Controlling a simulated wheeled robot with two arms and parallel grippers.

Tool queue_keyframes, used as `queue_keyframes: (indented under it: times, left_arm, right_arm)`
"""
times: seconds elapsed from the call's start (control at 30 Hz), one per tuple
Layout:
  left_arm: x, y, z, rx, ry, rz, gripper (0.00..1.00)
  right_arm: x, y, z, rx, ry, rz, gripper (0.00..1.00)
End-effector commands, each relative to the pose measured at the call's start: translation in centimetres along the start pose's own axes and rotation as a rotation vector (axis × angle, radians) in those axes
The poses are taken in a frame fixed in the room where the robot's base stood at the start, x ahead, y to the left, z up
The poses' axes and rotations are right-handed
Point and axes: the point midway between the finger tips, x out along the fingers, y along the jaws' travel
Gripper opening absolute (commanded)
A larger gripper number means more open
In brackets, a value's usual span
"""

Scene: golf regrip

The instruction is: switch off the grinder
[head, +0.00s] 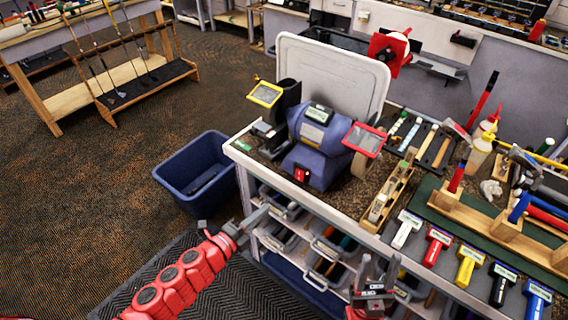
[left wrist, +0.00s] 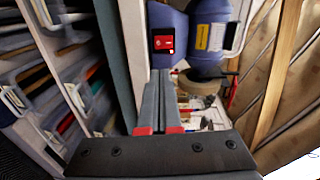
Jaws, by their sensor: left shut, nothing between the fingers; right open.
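The blue bench grinder (head: 322,150) stands at the left end of the workbench. Its red switch (head: 301,174) is on the front of its base; it also shows in the left wrist view (left wrist: 163,42) on the blue housing. I cannot tell the switch's position. My left gripper (head: 264,211) is shut and empty, in front of the bench, below and left of the switch, apart from it. In the left wrist view its fingertips (left wrist: 160,73) point toward the switch. My right gripper (head: 376,268) is open and empty, low in front of the bench drawers.
A wooden tray (head: 391,196) and several colored-label grip tools lie right of the grinder. A blue bin (head: 196,170) stands on the floor at left. A pale upright panel (head: 332,72) stands behind the grinder.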

Motion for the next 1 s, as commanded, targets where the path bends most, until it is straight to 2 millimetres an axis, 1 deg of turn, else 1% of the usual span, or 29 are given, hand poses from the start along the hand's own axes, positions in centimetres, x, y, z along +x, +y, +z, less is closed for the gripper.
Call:
queue_keyframes:
  times: [0.13, 0.43, 0.57, 0.67, 0.77, 1.0]
  left_arm:
    - [0.2, 0.1, 0.5, 0.048, -0.021, 0.028, 0.00]
    - [0.2, 0.1, 0.5, 0.048, -0.023, 0.028, 0.00]
    - [0.7, 0.0, 0.6, 0.048, -0.023, 0.027, 0.00]
    - [1.7, 0.0, 0.6, 0.048, -0.022, 0.027, 0.00]
    - [3.2, 0.0, 0.4, 0.046, -0.020, 0.027, 0.00]
    - [7.4, -0.1, 0.5, 0.046, -0.019, 0.025, 0.00]
  right_arm:
    - [0.1, 0.0, 0.0, 0.000, -0.001, 0.000, 0.50]
    - [0.1, 0.0, 0.0, 0.000, -0.001, 0.000, 0.50]
    - [0.3, 0.0, -0.1, 0.000, 0.000, 0.000, 0.50]
    - [0.6, 0.0, -0.1, 0.000, 0.000, 0.000, 0.50]
    - [1.0, 0.1, -0.2, 0.000, 0.000, 0.000, 0.50]
    - [2.4, 0.1, -0.4, 0.000, 0.000, 0.000, 0.50]
